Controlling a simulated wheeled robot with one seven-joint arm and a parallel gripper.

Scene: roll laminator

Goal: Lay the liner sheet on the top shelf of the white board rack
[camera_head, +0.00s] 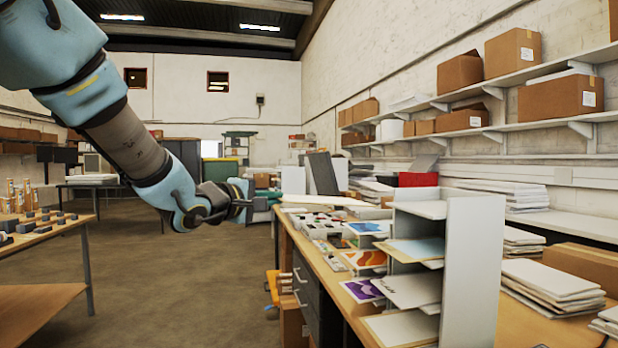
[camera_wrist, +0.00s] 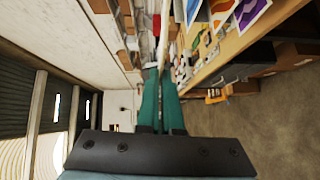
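The white board rack (camera_head: 474,265) stands on the workbench at right in the head view, with a tall upright panel and several shelves. Its top shelf (camera_head: 420,209) looks bare. Lower shelves hold a pale blue board (camera_head: 418,248), a white sheet with dark marks (camera_head: 408,290) and another pale board (camera_head: 400,328). My gripper (camera_head: 272,195) is left of and beyond the rack. Its green fingers (camera_wrist: 161,85) are close together on a thin pale sheet (camera_head: 328,201), apparently the liner sheet. The sheet extends rightward, roughly level, and shows edge-on between the fingertips in the wrist view (camera_wrist: 165,38).
Colourful prints (camera_head: 362,262) and small items crowd the workbench left of the rack. Stacked boards (camera_head: 550,285) and a cardboard box (camera_head: 583,264) lie right of it. Wall shelves with boxes (camera_head: 553,97) run above. Open floor (camera_head: 190,270) lies left of the bench.

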